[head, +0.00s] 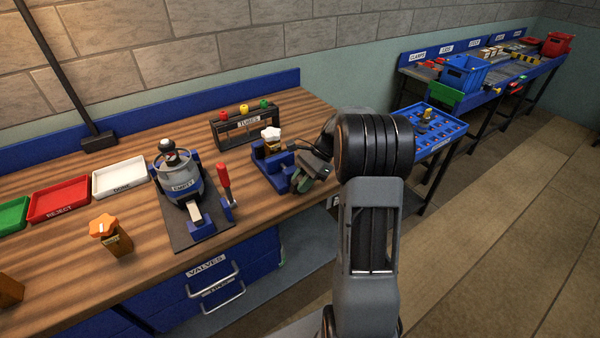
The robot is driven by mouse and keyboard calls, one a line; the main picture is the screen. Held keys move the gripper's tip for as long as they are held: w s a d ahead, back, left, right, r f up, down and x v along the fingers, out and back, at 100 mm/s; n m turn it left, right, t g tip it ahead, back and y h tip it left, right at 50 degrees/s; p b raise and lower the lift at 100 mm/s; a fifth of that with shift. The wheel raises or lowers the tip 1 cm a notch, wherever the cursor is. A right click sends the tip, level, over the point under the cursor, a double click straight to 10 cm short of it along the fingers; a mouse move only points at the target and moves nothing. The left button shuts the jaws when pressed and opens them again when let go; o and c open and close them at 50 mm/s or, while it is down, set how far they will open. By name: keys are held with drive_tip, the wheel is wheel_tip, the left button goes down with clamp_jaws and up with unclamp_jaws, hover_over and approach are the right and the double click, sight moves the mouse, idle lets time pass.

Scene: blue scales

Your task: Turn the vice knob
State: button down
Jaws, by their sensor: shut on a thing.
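The blue vice (268,172) stands near the front edge of the wooden bench. Between its jaws is a small wooden block with a white star-shaped handwheel (271,134) on top. My gripper (303,184) is at the vice's right front end, where the vice knob sits. It is shut on the knob, which is mostly hidden by the fingers and the gripper body. My arm comes in from the right and covers part of that side.
A tube rack (245,127) is behind. A blue parts tray (452,130) lies right. Trays and an orange-knobbed block (117,243) are further left.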

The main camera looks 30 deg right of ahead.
drive_tip(key=y+p, duration=0.2)
drive_tip(key=y, duration=0.1)
drive_tip(key=shift+d+y+p, duration=0.2)
drive_tip(key=shift+y+p, duration=0.1)
drive_tip(key=shift+p, duration=0.1)
drive_tip(key=shift+d+f+g+y+p, duration=0.15)
drive_tip(key=shift+g+y+p, duration=0.2)
drive_tip(key=shift+y, duration=0.7)
drive_tip(key=shift+f+g+y+p, duration=0.1)
drive_tip(key=shift+g+y+p, duration=0.2)
drive_tip(key=shift+y, duration=1.05)
drive_tip(key=c, duration=1.2)
unclamp_jaws()
drive_tip(key=shift+c, duration=0.2)
